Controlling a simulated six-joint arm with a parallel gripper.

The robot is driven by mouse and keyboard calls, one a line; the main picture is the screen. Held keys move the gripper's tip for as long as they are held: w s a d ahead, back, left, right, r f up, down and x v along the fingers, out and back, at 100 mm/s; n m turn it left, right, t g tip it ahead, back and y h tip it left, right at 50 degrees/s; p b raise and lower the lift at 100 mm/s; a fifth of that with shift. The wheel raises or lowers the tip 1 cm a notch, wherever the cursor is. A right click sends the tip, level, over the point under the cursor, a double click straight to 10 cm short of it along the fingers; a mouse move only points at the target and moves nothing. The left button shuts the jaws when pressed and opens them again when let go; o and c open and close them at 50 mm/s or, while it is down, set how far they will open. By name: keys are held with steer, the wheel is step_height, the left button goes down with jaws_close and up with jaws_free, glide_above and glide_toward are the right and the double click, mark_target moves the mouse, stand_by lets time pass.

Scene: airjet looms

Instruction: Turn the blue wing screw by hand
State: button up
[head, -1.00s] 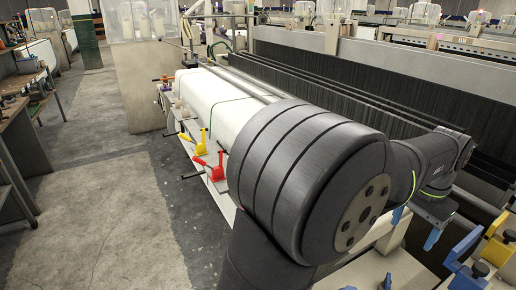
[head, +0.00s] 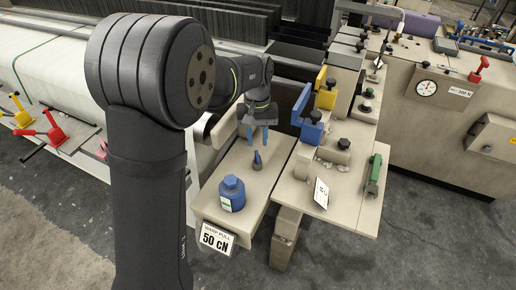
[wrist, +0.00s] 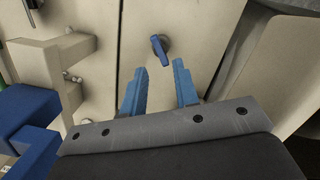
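The blue wing screw (head: 257,160) stands on the beige top of a low ledge in the head view. In the wrist view the blue wing screw (wrist: 160,47) shows its wing and a dark round base, just beyond the fingertips. My gripper (head: 258,144) hangs above and behind the screw in the head view, pointing down. In the wrist view my gripper (wrist: 158,68) has its two blue fingers apart with nothing between them. The screw appears roughly in line with the gap, apart from both fingers.
A blue bottle (head: 232,193) and a "Warp pull 50 cN" sign (head: 216,239) are at the ledge's front. A blue block (head: 311,127), a yellow block (head: 326,89) and a white tag (head: 321,193) are to the right. A beige bracket (wrist: 66,58) stands left in the wrist view.

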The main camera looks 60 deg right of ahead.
mark_target(258, 156)
steer(key=shift+s+a+f, duration=0.1)
steer(key=shift+a+f, duration=0.1)
steer(key=shift+f, duration=1.1)
steer(key=shift+s+a+f, duration=0.1)
steer(key=shift+a+f, duration=0.1)
steer(key=shift+f, duration=1.05)
jaws_close()
